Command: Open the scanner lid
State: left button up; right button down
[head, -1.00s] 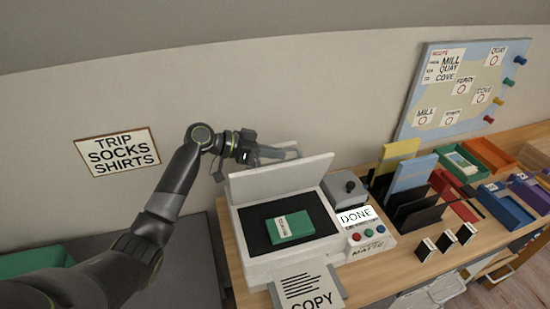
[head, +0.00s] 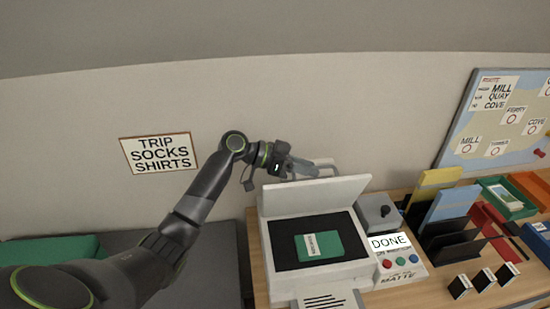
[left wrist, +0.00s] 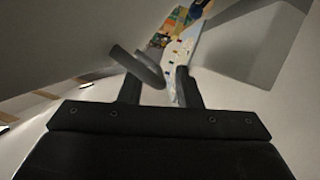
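The white scanner (head: 375,275) stands on the wooden desk. Its lid (head: 315,193) is raised, standing nearly upright at the back of the scanner. A green booklet (head: 320,246) with a white label lies on the dark scanner glass (head: 288,257). My left gripper (head: 304,168) is just behind the lid's top edge, beside a grey bar-like handle (head: 327,164). In the left wrist view the two fingers (left wrist: 158,88) are apart. The grey handle (left wrist: 138,66) shows close to them; I cannot tell whether they touch it. My right gripper is not in view.
A grey box with a dark knob (head: 383,212) and a DONE panel with coloured buttons (head: 398,262) stand right of the scanner. Dark file holders (head: 440,240) and coloured trays lie farther right. The wall is close behind the gripper.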

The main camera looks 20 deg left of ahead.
pick_arm(q)
jog(key=b+v, duration=0.4)
jog(key=v, duration=1.2)
jog(key=shift+b, duration=0.3)
jog(key=shift+s+a+f, duration=0.1)
jog(key=shift+a, duration=0.05)
